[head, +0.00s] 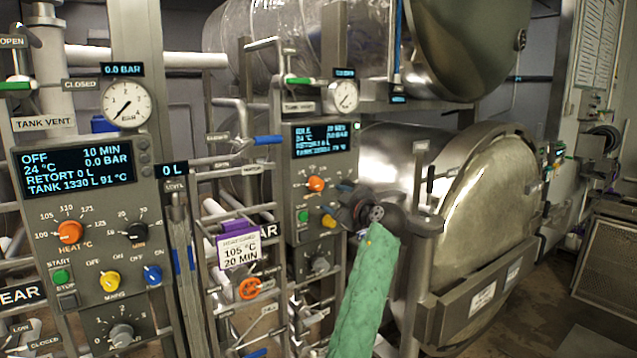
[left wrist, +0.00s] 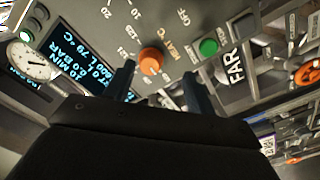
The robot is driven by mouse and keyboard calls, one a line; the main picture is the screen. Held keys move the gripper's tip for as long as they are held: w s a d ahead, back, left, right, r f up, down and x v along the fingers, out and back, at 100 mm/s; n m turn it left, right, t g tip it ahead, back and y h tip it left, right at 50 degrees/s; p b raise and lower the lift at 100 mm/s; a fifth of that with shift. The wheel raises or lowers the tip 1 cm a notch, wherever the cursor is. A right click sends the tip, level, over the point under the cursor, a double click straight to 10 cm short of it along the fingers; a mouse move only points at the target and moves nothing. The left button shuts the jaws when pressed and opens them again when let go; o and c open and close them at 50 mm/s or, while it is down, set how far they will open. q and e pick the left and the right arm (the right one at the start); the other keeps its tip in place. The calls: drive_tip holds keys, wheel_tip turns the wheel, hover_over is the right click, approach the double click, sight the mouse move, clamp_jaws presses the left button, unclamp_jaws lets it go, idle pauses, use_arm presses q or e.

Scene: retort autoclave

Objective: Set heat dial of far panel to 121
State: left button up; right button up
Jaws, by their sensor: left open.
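The far panel (head: 322,160) stands in the middle of the head view, with a lit display at its top. Its orange heat dial (head: 316,184) sits below the display. In the left wrist view the heat dial (left wrist: 151,60) has printed numbers around it and the label HEAT °C beside it. Where its pointer stands is too small to tell. My left gripper (head: 352,208), on a green-sleeved arm, is just right of the dial. In the left wrist view my left gripper (left wrist: 158,72) is open, its fingers either side of the dial, with nothing visibly held. My right gripper is out of view.
The near panel (head: 85,190) at the left has its own orange heat dial (head: 70,232). A purple-topped card (head: 239,247) reads 105 °C, 20 MIN. Pipes and valve handles crowd between the panels. A round steel retort door (head: 480,220) is right of my gripper.

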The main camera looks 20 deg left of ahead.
sight(319, 186)
use_arm(q)
drive_tip(key=shift+n, duration=0.4)
drive_tip(key=a+r+p, duration=0.1)
drive_tip(key=w+r, duration=0.1)
drive_tip(key=a+r+p, duration=0.1)
drive_tip(key=shift+w+a+p, duration=0.25)
drive_tip(key=shift+a+p, duration=0.05)
drive_tip(key=shift+p, duration=0.05)
drive_tip(key=p+x, duration=0.2)
drive_tip(key=x, duration=0.1)
drive_tip(key=shift+a, duration=0.1)
drive_tip(key=shift+w+a+f+p, duration=0.35)
drive_tip(key=shift+w+a, duration=0.15)
drive_tip(key=shift+a, duration=0.1)
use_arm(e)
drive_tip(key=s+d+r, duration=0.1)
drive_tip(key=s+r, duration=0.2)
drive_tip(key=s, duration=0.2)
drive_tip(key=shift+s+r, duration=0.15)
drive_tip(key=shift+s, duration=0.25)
use_arm(q)
drive_tip(key=shift+c, duration=0.4)
drive_tip(key=c, duration=0.9)
